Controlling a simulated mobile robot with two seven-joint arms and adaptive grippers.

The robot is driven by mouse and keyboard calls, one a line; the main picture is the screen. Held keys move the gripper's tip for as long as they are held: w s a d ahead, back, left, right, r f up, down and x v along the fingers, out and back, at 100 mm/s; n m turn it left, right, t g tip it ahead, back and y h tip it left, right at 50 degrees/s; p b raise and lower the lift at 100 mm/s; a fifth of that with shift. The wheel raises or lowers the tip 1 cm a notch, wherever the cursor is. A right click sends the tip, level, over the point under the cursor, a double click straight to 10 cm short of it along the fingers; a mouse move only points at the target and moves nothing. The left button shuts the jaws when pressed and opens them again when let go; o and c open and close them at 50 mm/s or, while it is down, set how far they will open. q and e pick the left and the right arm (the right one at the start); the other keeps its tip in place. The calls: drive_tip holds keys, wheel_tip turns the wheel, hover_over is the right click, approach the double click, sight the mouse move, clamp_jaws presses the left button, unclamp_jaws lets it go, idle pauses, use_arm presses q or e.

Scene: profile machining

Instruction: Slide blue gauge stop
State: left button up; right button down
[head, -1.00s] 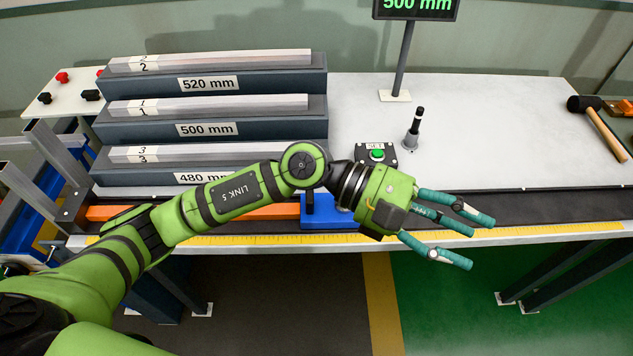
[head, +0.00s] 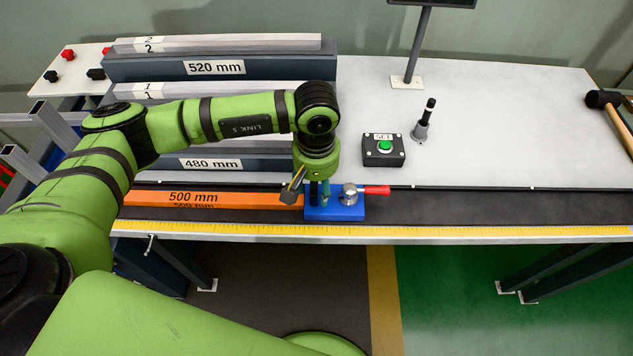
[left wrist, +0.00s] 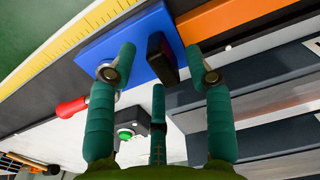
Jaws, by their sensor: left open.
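The blue gauge stop (head: 335,210) sits on the dark rail along the table front, at the right end of the orange 500 mm bar (head: 220,200). A silver clamp knob with a red lever (head: 375,190) is on its right part. My left gripper (head: 320,192) points down over the stop's left part, its fingers close to the blue surface. In the left wrist view, the open fingers (left wrist: 160,58) stand on either side of a black upright grip (left wrist: 161,57) on the blue stop (left wrist: 118,45). Contact cannot be told. My right gripper is not in view.
A yellow scale (head: 450,232) runs along the front edge. A black box with a green button (head: 384,149) and a dark-handled post (head: 423,122) stand behind the rail. Labelled profile blocks (head: 220,67) fill the back left. The rail right of the stop is clear.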

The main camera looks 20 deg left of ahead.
use_arm(q)
drive_tip(key=shift+f, duration=0.7)
clamp_jaws()
